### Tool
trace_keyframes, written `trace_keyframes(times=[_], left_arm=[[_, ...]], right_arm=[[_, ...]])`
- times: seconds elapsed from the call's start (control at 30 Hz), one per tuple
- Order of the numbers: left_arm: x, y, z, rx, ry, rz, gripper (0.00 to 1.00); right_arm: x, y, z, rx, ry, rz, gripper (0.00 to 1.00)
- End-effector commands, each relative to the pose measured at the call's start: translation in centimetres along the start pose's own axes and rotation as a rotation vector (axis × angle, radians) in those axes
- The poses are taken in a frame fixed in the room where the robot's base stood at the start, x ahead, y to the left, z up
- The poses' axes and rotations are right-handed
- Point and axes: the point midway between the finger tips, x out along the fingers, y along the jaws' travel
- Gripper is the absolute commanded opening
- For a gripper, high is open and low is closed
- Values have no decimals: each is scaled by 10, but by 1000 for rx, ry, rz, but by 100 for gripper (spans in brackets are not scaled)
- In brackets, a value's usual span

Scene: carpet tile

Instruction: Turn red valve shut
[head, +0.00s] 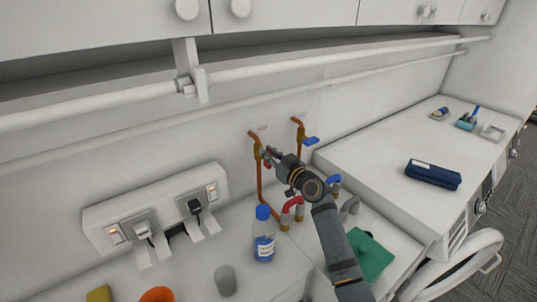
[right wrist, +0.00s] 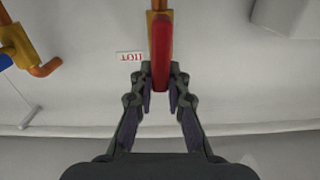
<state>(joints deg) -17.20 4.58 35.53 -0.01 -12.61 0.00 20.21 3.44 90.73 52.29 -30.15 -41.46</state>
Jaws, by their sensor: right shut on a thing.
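The red valve's lever (right wrist: 161,40) stands in the middle of the right wrist view, in front of a brass fitting and lined up with it in that picture. My right gripper (right wrist: 160,88) is shut on the lever's near end, one finger on each side. In the head view the right gripper (head: 271,156) reaches the left copper pipe (head: 260,187) on the wall, and it hides most of the red valve. A label reading HOT (right wrist: 129,57), upside down in the right wrist view, is on the wall beside the valve. My left gripper is not in view.
A blue valve lever (head: 311,141) is on the pipe to the right. Below are a red-handled tap (head: 291,205) and a blue-capped bottle (head: 264,240). A power strip (head: 160,210) is at left. A dark blue case (head: 433,174) lies on the right counter.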

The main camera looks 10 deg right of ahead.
Motion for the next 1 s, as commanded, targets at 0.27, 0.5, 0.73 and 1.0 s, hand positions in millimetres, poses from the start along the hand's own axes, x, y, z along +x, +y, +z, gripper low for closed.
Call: trace_keyframes(times=[0.27, 0.5, 0.73, 1.0], left_arm=[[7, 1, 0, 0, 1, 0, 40], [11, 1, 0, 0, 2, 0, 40], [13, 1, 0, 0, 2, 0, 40], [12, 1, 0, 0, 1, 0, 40]], right_arm=[[0, 6, 3, 195, -2, 0, 0], [0, 12, 4, 422, -2, 0, 0], [0, 17, 7, 642, -2, 0, 0], [0, 22, 12, 899, -2, 1, 0]])
